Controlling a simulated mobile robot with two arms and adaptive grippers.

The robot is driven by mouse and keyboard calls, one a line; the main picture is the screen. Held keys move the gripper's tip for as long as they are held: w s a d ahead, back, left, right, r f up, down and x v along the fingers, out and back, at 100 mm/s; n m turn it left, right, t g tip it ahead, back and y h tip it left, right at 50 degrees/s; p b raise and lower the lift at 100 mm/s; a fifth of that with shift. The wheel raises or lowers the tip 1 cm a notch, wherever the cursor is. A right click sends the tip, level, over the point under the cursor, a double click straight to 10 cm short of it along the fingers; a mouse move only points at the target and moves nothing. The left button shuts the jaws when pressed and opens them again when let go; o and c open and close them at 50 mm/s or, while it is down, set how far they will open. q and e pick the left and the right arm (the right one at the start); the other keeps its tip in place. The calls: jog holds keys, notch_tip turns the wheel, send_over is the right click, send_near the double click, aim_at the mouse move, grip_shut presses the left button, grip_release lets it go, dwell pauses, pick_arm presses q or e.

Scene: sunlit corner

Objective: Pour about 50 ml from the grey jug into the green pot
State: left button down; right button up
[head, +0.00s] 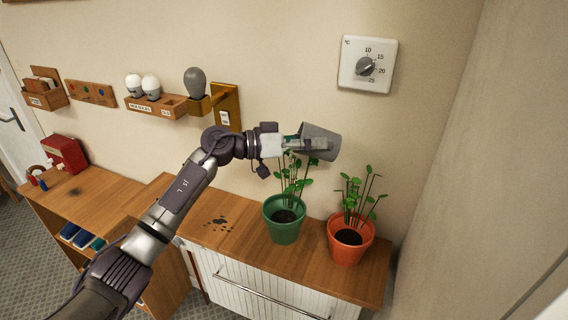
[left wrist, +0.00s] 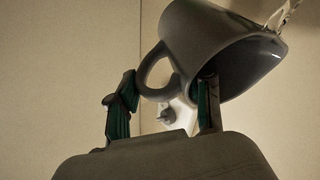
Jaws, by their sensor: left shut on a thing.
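The grey jug (head: 322,141) is held in the air by my left gripper (head: 297,143), above the plant in the green pot (head: 284,226). In the left wrist view the jug (left wrist: 205,42) is strongly tilted, with its mouth towards the right. A clear, shiny streak like liquid shows at its rim; no stream can be made out in the head view. The left gripper's fingers (left wrist: 165,104) are at the jug's loop handle, one on each side. The green pot stands upright on the wooden top, with dark soil and a leafy plant. My right gripper is not in view.
An orange pot (head: 347,248) with a plant stands right of the green pot on the wooden top (head: 240,237). Dark spots mark the wood to the left. A thermostat (head: 368,65) and small shelves (head: 157,105) with bulbs are on the wall behind.

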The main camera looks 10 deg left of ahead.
pick_arm(q)
jog(key=shift+w+d+r+m+g+y+p, duration=0.15)
jog(key=shift+d+m+g+y+p, duration=0.25)
jog(key=shift+y+p, duration=0.5)
jog(key=shift+w+d+r+m+g+y+p, duration=0.15)
jog(key=shift+d+y+p, duration=0.4)
jog(key=shift+y, duration=0.6)
jog(key=shift+d+r+m+g+y+p, duration=0.2)
jog(key=shift+d+g+y+p, duration=0.2)
jog(key=shift+y+p, duration=0.5)
jog(key=shift+a, duration=0.1)
